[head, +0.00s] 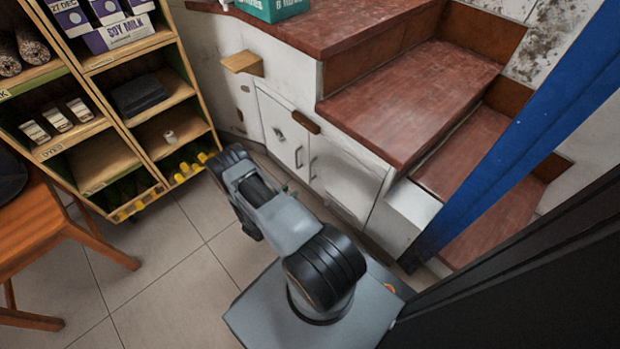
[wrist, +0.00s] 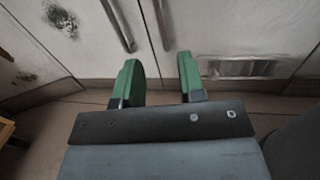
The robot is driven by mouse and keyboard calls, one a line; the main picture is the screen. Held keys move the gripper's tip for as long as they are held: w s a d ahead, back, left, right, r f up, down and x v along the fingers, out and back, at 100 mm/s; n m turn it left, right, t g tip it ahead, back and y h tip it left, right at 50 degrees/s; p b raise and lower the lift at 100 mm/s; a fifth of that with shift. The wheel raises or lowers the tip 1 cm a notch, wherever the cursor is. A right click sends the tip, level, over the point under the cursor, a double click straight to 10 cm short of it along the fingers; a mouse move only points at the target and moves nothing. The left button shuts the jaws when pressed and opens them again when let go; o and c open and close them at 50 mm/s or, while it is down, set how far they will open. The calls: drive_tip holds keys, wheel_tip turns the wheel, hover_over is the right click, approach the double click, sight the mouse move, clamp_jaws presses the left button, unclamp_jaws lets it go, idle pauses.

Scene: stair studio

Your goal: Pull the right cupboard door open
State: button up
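The white cupboard under the steps has two doors. The right door (head: 345,182) is shut, and its bar handle (head: 312,168) is at its left edge. In the wrist view the right door (wrist: 240,30) also looks shut, and its handle (wrist: 165,27) shows upright beside the left door's handle (wrist: 119,25). My gripper (wrist: 160,76) has two green fingers, spread apart and empty. In the picture they lie below the handles, with the right handle's lower end above the gap. I see no contact with it. In the head view my arm mostly hides the fingers.
A shelf unit (head: 134,135) with goods stands at the left, and a wooden stool (head: 45,235) is in front of it. Red-tiled steps (head: 410,95) rise at the right behind a blue post (head: 510,145). Tiled floor (head: 170,262) left of my base is clear.

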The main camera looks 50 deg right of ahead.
sight(310, 178)
drive_tip(key=d+b, duration=0.1)
drive_tip(key=d, duration=0.3)
drive_tip(key=w+d+b, duration=0.1)
drive_tip(key=d, duration=0.4)
drive_tip(key=d+f+b, duration=0.1)
drive_tip(key=d+b, duration=0.1)
drive_tip(key=d, duration=0.2)
drive_tip(key=shift+w+d+f, duration=0.1)
drive_tip(key=shift+w+d, duration=0.1)
drive_tip(key=shift+d, duration=0.1)
drive_tip(key=shift+c, duration=0.5)
clamp_jaws()
